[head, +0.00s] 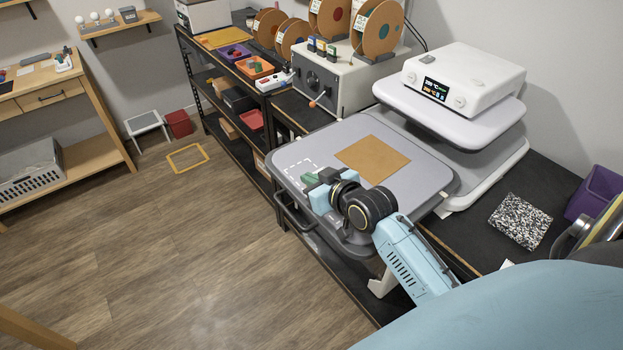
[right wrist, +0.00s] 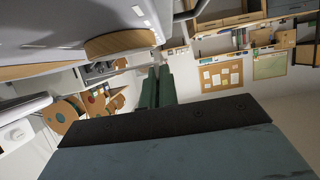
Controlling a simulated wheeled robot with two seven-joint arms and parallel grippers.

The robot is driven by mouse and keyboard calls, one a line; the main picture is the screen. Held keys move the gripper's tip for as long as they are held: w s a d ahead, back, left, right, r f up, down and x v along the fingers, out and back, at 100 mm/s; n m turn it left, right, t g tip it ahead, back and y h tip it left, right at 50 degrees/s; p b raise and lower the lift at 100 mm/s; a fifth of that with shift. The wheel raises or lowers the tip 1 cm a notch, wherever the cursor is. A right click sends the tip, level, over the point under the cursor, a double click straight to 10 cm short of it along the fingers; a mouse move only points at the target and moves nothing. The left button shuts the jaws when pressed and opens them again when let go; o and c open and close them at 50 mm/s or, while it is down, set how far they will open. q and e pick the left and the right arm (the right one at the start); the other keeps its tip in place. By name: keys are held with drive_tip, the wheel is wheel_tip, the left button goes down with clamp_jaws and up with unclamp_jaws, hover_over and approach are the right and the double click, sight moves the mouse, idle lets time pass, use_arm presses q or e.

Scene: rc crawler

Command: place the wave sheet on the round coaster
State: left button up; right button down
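My right gripper (head: 312,178) is low over the left part of the grey press plate (head: 436,176), beside a white dashed square (head: 301,166). In the right wrist view its green fingers (right wrist: 157,88) are close together with a narrow gap; I see no sheet between them, and cannot tell if something thin is held. A tan piece with a curved edge (right wrist: 118,42), possibly the round coaster, lies at the plate beyond the fingers. In the head view I cannot make it out; the gripper may hide it. I cannot identify the wave sheet. My left gripper is not in view.
A brown square sheet (head: 373,159) lies on the plate. The white press head (head: 463,80) stands behind. A grey control box (head: 335,80) and spools (head: 379,27) are at the back. A speckled slab (head: 520,221) and purple bin (head: 594,192) are at right.

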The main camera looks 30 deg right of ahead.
drive_tip(key=shift+f, duration=0.15)
drive_tip(key=shift+f, duration=0.45)
drive_tip(key=c, duration=1.7)
unclamp_jaws()
drive_tip(key=shift+r, duration=0.2)
drive_tip(key=r+v, duration=0.1)
drive_tip(key=v, duration=1.1)
